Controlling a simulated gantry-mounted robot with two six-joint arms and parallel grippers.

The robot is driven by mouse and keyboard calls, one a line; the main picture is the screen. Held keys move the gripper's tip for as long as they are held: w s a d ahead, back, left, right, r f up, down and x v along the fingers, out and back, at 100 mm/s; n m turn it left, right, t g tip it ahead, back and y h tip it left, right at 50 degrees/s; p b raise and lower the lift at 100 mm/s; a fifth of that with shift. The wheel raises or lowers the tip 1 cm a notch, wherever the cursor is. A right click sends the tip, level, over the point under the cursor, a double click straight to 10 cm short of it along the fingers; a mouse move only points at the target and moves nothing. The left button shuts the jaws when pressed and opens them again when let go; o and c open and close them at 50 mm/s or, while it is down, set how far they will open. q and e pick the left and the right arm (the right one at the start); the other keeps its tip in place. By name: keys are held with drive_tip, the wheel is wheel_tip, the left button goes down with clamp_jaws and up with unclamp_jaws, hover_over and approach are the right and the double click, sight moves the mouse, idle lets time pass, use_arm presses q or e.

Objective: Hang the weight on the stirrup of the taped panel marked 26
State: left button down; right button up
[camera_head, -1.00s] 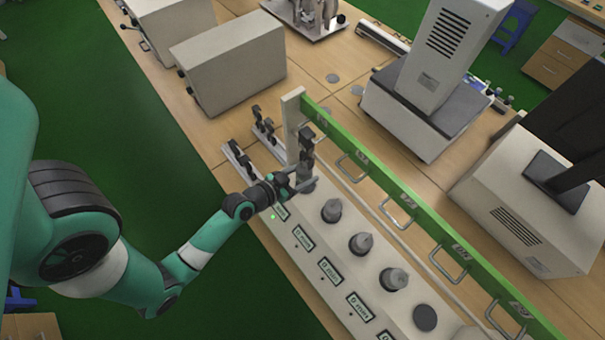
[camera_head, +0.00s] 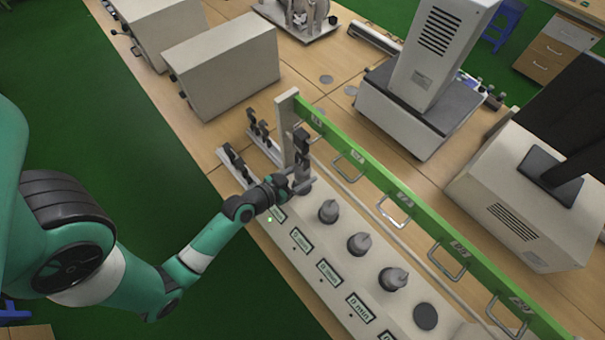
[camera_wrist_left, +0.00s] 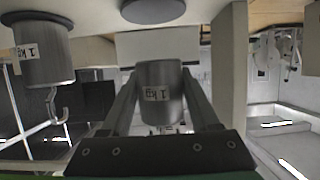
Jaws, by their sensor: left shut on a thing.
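My left gripper (camera_head: 291,191) is shut on a grey metal weight (camera_head: 304,186) at the far left end of the row on the beige bench unit. The left wrist view shows this weight (camera_wrist_left: 160,88), labelled 1 kg, between both fingers; its hook is mostly hidden. I cannot tell whether it is lifted from its seat. A green rail (camera_head: 372,178) above the unit carries numbered labels and metal stirrups. The rightmost stirrup (camera_head: 503,316) hangs below a label (camera_head: 521,304) that may read 26 but is too small to be sure. My right gripper is not in view.
More weights (camera_head: 329,211) stand along the unit (camera_head: 285,236), with an empty dark disc (camera_head: 425,316) at the right. A neighbouring hooked weight (camera_wrist_left: 42,50) is close in the wrist view. The rail post (camera_head: 288,130) and a black clamp (camera_head: 301,141) are close to the gripper.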

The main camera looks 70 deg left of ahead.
use_arm(q)
drive_tip(key=shift+w+f, duration=0.1)
drive_tip(key=shift+f, duration=0.05)
idle(0.5)
drive_tip(key=shift+c, duration=0.6)
unclamp_jaws()
drive_tip(key=shift+a, duration=0.1)
drive_tip(key=shift+o, duration=0.4)
drive_tip(key=shift+f, duration=0.25)
drive_tip(key=b+v, duration=0.2)
drive_tip(key=v, duration=0.9)
drive_tip(key=shift+s+r, duration=0.3)
